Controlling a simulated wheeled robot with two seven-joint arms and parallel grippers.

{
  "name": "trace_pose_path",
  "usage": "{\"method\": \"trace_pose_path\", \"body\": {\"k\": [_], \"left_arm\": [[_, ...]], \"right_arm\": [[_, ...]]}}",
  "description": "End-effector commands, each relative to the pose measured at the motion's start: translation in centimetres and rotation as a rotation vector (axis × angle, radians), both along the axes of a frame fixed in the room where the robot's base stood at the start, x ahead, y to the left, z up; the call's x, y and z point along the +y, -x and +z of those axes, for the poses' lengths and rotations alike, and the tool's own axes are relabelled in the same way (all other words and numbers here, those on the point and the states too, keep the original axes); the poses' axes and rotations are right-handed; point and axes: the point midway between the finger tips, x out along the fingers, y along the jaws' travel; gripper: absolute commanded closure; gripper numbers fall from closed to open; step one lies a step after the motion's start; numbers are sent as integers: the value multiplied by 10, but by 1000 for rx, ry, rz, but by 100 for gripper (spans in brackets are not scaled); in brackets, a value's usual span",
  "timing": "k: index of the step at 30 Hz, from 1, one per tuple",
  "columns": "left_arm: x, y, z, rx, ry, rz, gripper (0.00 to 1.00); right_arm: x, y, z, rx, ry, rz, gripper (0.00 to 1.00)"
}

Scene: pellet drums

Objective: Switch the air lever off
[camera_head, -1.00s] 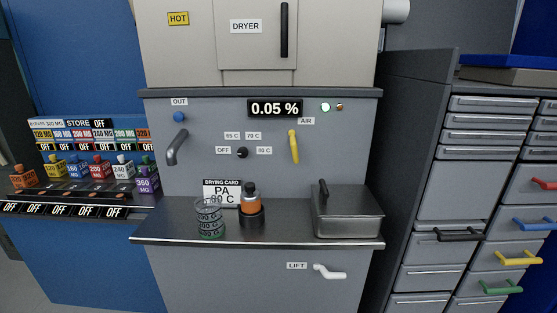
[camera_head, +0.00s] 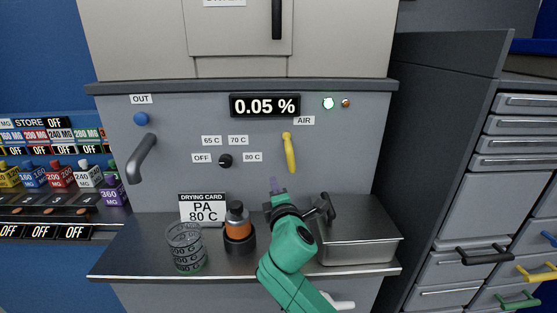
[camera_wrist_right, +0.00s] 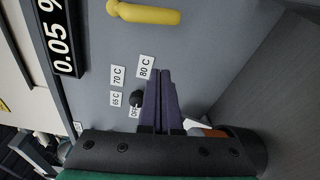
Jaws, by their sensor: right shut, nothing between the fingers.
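The yellow air lever (camera_head: 289,153) hangs down on the grey panel, under the AIR label (camera_head: 304,120). It also shows at the top of the right wrist view (camera_wrist_right: 145,13), lying sideways there. My right gripper (camera_head: 274,184) is below the lever in the head view, apart from it. Its purple fingers (camera_wrist_right: 163,73) are shut together with nothing between them and point towards the panel. My left gripper is not in view.
A dark knob (camera_head: 225,160) is left of the lever, and a grey OUT handle (camera_head: 141,158) further left. The panel right of the lever is clear.

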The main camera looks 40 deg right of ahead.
Motion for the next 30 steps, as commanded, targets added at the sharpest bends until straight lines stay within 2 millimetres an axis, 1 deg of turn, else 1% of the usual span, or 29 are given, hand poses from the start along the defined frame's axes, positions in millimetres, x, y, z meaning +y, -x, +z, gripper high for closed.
{"method": "trace_pose_path", "body": {"k": [2, 3, 9, 11, 14, 19, 21, 25, 26, 27, 30], "left_arm": [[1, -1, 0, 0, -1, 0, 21], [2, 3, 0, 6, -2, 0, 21], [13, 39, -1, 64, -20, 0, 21], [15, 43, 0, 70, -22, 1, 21], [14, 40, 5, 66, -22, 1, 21], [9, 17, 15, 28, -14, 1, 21], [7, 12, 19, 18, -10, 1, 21], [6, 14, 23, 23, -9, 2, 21], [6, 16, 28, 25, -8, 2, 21], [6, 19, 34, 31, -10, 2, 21], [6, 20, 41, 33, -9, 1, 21]], "right_arm": [[0, 0, 1, -1, 4, 1, 100], [0, 0, 0, -1, 3, 0, 100], [-1, -2, 0, 1, -1, 1, 100], [-3, -5, 0, 1, 0, 0, 100], [-10, -18, 1, 1, 0, -1, 100], [-28, -49, 0, 1, -3, -3, 100], [-36, -63, -1, 1, -3, -3, 100], [-49, -88, -2, 1, -4, -2, 100], [-53, -86, 0, 2, -4, -1, 100], [-58, -78, 2, 4, -2, -1, 100], [-68, -66, 3, 4, -3, 0, 100]]}}
